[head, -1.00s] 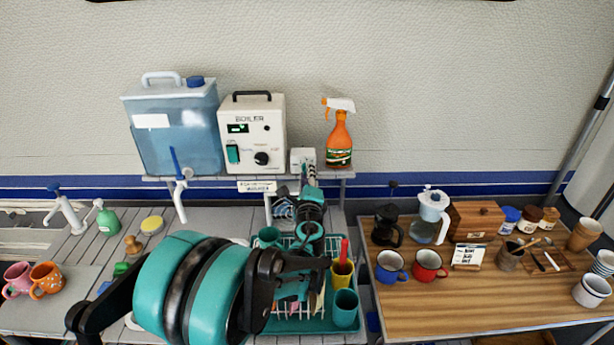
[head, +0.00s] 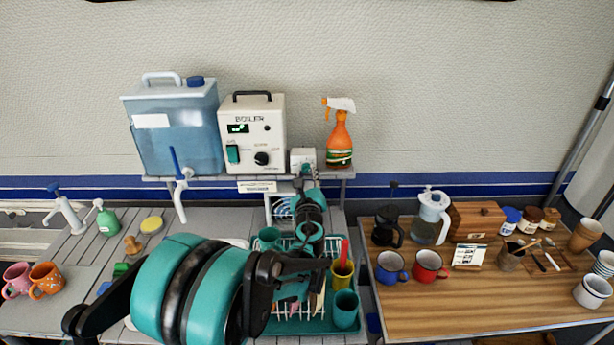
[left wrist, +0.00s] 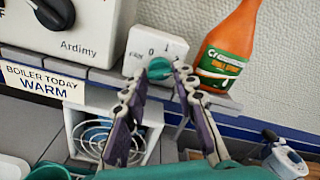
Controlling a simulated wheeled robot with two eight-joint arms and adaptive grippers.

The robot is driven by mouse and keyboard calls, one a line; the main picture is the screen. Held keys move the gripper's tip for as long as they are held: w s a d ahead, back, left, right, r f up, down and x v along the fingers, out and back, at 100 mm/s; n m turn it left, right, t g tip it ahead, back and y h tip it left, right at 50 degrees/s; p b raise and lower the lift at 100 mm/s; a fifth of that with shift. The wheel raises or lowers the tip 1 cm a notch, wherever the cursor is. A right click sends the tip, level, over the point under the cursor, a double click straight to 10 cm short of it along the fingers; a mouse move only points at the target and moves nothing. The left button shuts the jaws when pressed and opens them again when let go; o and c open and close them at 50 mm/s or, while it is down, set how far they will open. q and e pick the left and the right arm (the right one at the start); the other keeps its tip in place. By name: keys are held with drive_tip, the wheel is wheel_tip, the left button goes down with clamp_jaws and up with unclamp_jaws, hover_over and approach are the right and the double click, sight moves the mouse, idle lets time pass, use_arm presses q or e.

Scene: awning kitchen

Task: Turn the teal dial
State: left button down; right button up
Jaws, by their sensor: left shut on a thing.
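The teal dial (left wrist: 159,68) sits on the front of a small white box (left wrist: 146,46) marked FAN with 0 and 1. The box (head: 302,157) shows in the head view at the right end of the shelf, beside the boiler. My left gripper (left wrist: 158,74) is shut on the dial, one finger at each side of it. In the head view my left gripper (head: 307,177) is small and partly covers the front of the box. The dial's exact angle is hard to tell behind the fingers. My right gripper is not in view.
The boiler (head: 252,132) and a blue water tank (head: 174,130) stand left of the box. An orange spray bottle (head: 339,137) stands close on its right. Below is a teal dish rack (head: 318,326) with cups. A wooden table (head: 440,305) with mugs is at right.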

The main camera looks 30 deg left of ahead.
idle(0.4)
use_arm(q)
drive_tip(key=c, duration=1.2)
unclamp_jaws()
drive_tip(key=v, duration=1.2)
drive_tip(key=shift+f, duration=0.15)
